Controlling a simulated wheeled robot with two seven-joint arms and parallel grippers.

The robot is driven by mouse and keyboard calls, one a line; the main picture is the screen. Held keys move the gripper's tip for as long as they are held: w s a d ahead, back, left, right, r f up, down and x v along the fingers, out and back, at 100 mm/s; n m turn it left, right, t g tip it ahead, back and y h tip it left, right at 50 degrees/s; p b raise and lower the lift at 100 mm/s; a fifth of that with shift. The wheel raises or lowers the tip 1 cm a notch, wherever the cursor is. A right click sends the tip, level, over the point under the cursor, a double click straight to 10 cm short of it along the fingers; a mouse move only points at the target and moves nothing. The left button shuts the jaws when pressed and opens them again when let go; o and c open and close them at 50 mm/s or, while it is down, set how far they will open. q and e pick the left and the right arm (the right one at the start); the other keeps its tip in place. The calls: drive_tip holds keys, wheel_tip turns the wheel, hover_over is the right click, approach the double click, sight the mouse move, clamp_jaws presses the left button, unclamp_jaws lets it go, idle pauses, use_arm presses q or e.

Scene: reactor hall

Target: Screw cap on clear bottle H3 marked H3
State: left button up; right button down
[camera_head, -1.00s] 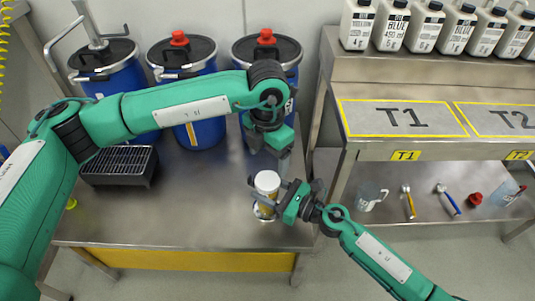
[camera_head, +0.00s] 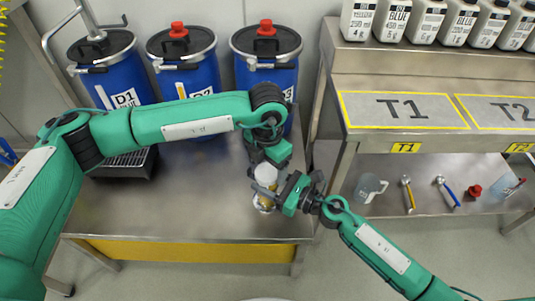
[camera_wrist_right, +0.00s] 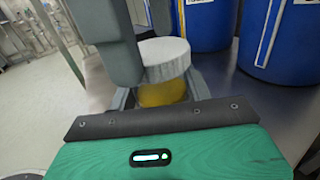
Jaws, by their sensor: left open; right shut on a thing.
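A clear bottle (camera_head: 264,204) with yellow contents stands upright in my right gripper (camera_head: 270,197), near the right front of the steel table. A white cap (camera_head: 266,174) sits on its top; it also shows in the right wrist view (camera_wrist_right: 165,58), above the yellow bottle body (camera_wrist_right: 162,94). My right gripper is shut on the bottle. My left gripper (camera_head: 265,163) points down at the cap, with its open grey fingers beside it. Whether they touch it I cannot tell. No H3 marking is readable.
Blue drums (camera_head: 190,82) stand along the back of the steel table (camera_head: 185,210), with a dark grated box (camera_head: 125,163) at left. A shelf (camera_head: 405,143) at right carries white bottles above; a jug (camera_head: 370,187) and tools lie below. The table's front middle is clear.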

use_arm(q)
drive_tip(key=shift+f, duration=0.6)
drive_tip(key=c, duration=1)
drive_tip(key=o, duration=1.1)
drive_tip(key=shift+o, duration=0.2)
drive_tip(key=shift+r, duration=0.1)
wheel_tip(320, 180, up, 12)
